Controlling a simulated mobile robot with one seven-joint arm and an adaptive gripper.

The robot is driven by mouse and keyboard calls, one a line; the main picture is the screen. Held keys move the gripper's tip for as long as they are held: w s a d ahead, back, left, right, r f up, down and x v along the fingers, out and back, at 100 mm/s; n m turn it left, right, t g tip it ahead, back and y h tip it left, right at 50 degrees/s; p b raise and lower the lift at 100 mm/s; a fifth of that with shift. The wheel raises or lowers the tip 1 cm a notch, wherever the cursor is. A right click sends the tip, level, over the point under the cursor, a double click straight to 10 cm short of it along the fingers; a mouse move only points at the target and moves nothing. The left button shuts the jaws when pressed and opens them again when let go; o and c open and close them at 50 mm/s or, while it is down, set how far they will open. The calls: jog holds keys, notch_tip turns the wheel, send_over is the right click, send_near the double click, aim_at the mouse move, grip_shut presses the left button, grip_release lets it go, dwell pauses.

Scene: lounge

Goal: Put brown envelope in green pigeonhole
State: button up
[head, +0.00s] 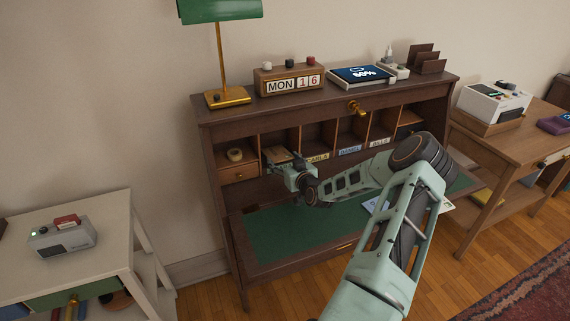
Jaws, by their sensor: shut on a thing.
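My gripper (277,167) is at the front of the second pigeonhole from the left in the dark wooden desk. It is shut on a flat brown thing, seemingly the brown envelope (280,154), which lies at the mouth of that pigeonhole and appears partly inside it. Its far end and whether it touches the floor of the compartment cannot be told. The label under this pigeonhole is mostly hidden by my gripper, and its colour is unclear. The pigeonholes to the right carry a yellow label (318,157), a blue label (350,151) and a pale label (380,143).
A tape roll (235,155) sits above a small drawer (238,173) at the far left. The green desk mat (280,235) is mostly clear, with papers (376,204) at its right. A lamp (228,97), calendar (290,80) and tablet (361,75) stand on top.

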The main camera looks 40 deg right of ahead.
jog(key=o, duration=1.1)
jog(key=c, duration=1.5)
jog(key=shift+f+b, duration=0.85)
jog(key=shift+b, duration=0.1)
jog(key=shift+s, duration=0.1)
jog(key=shift+f+p+v, duration=0.15)
jog(key=shift+p+v, duration=0.2)
jog(key=shift+v, duration=1.9)
jog(key=shift+f+p+v, duration=0.1)
jog(key=shift+p+v, duration=0.25)
jog(key=shift+v, duration=1.85)
